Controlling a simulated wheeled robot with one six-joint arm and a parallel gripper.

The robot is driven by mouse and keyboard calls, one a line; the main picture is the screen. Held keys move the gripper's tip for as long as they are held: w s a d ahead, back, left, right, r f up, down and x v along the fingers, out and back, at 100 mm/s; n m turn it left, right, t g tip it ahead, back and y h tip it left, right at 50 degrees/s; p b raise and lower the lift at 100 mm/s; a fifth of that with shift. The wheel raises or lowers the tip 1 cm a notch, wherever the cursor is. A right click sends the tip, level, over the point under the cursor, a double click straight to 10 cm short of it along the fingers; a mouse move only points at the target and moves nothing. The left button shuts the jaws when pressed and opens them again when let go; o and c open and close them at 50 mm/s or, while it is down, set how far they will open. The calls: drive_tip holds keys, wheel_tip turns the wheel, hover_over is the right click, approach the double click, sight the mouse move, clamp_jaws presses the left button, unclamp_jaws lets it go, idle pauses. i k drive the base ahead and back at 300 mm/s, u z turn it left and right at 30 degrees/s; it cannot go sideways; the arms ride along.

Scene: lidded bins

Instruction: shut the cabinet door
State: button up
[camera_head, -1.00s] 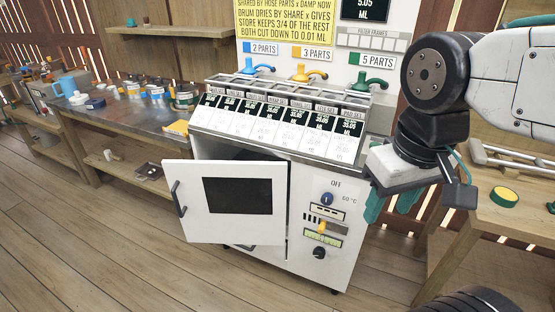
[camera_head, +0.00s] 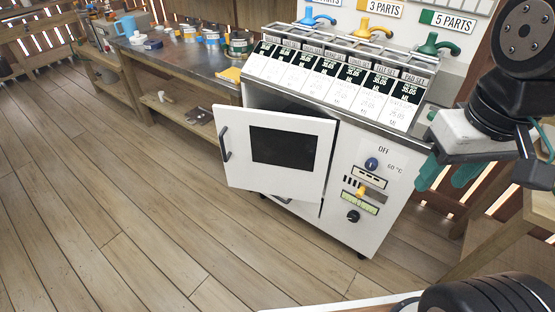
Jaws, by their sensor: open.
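The white cabinet (camera_head: 345,230) stands in the middle of the head view, with lidded bins on top. Its door (camera_head: 236,165) is swung open toward me and to the left. The door has a dark window (camera_head: 283,147) and a dark handle (camera_head: 224,143) near its left edge. The door's right edge meets the cabinet beside the control panel. My gripper (camera_head: 448,175) is at the right, with teal fingers pointing down. It is open and empty, right of the control panel in the picture and apart from the door.
A row of lidded bins (camera_head: 335,75) tops the cabinet, with coloured taps behind. A long workbench (camera_head: 190,58) with cans runs along the left back. A wooden table (camera_head: 541,203) stands at the right. The plank floor (camera_head: 130,220) left of the door is clear.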

sight(276, 154)
drive_tip(key=k, duration=0.65)
drive_tip(key=u, duration=0.55)
drive_tip(key=i, duration=0.5)
drive_tip(key=u, duration=0.55)
drive_tip(key=i, duration=1.2)
drive_tip(key=z, duration=0.7)
